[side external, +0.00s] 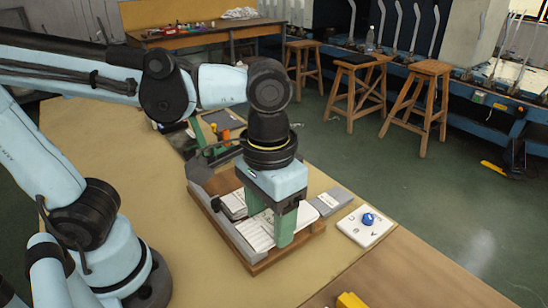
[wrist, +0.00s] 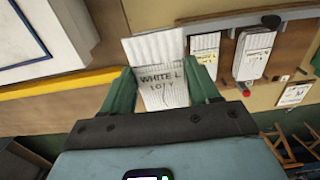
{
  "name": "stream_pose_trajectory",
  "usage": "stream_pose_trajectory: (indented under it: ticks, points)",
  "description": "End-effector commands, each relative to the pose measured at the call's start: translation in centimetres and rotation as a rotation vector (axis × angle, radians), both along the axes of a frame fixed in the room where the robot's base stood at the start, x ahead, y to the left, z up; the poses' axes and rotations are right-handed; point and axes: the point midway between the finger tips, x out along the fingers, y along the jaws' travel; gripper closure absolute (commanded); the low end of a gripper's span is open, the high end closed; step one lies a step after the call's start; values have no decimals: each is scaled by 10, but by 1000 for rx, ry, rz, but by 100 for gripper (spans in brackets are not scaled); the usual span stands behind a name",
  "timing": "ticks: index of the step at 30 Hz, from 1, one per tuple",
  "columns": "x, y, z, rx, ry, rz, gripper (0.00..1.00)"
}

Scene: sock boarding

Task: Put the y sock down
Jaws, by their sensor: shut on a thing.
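My gripper (side external: 284,228) points down over a wooden tray (side external: 262,267) with grey walls in the side view. In the wrist view its two green fingers (wrist: 163,92) stand on either side of a white ribbed piece (wrist: 160,48) printed "WHITE L". The fingers are shut on this piece, which looks like a sock. The side view shows white ribbed pieces (side external: 256,231) in the tray around the fingers. The near finger hides part of them, and I cannot tell whether the held piece touches the tray. I cannot tell which piece is the y sock.
Two more pale labelled pieces (wrist: 252,55) lie on a brown board at the right in the wrist view. A white plate with a blue knob (side external: 368,219) lies right of the tray in the side view. A grey labelled block (side external: 328,203) sits beside the tray. Tan table is bare at the left.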

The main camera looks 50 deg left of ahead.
Motion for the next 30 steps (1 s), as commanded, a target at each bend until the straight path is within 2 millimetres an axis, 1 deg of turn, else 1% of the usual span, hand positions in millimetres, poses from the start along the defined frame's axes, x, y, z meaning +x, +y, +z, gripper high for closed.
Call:
stream_pose_trajectory:
  ticks: [1,3,6,8,11,21,24,30]
  points:
    - [-8,-1,-1,0,0,-5,68]
    - [-15,-1,-1,0,0,-6,68]
    - [-20,0,-2,0,0,-6,68]
    - [-19,2,-5,0,0,-4,68]
    - [-11,12,-12,0,0,1,68]
    - [33,62,-51,0,0,2,68]
    - [43,74,-61,0,0,0,68]
    - [54,86,-71,0,0,-5,68]
